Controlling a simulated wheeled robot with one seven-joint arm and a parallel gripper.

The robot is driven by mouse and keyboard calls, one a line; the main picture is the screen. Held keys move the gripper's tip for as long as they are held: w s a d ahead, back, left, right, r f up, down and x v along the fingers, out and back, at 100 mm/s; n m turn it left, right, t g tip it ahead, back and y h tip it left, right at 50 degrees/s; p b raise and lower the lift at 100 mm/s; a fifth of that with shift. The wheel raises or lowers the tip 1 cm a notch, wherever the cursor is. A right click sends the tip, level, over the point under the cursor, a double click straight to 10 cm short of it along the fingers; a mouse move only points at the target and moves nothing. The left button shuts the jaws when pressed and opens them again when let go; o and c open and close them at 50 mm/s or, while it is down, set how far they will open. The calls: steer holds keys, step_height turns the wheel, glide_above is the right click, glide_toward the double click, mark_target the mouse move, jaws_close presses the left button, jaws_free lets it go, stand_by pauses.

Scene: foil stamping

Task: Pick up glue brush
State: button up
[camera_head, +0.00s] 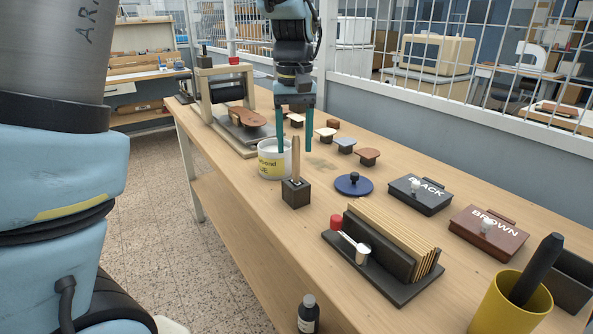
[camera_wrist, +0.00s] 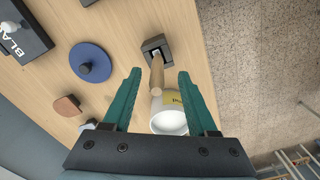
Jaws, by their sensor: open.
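A wooden handle (camera_head: 296,158), which I take for the glue brush, stands upright in a black block (camera_head: 295,193) on the workbench; its lower end is hidden in the block. The handle (camera_wrist: 157,78) and block (camera_wrist: 155,47) also show in the wrist view. My gripper (camera_head: 294,150) is open and points down over the bench near the handle. In the wrist view, the handle appears between the two green fingers of my gripper (camera_wrist: 160,73), with gaps on both sides. I cannot tell the exact depth between fingers and handle.
A white can (camera_head: 273,160) with a yellow label stands close beside the block. A blue disc (camera_head: 353,185) with a black knob, black (camera_head: 420,196) and brown (camera_head: 488,232) pads, and a rack (camera_head: 385,268) lie to the right. A press (camera_head: 228,95) stands behind. The bench's front edge is near.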

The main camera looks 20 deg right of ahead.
steer(key=p, duration=0.1)
glide_above(296, 181)
steer(key=shift+w+d+f, duration=0.1)
steer(key=shift+w+f, duration=0.1)
steer(key=shift+f, duration=1)
steer(key=shift+w+d+f, duration=0.1)
steer(key=shift+w+f, duration=0.05)
steer(key=shift+f, duration=1)
jaws_close()
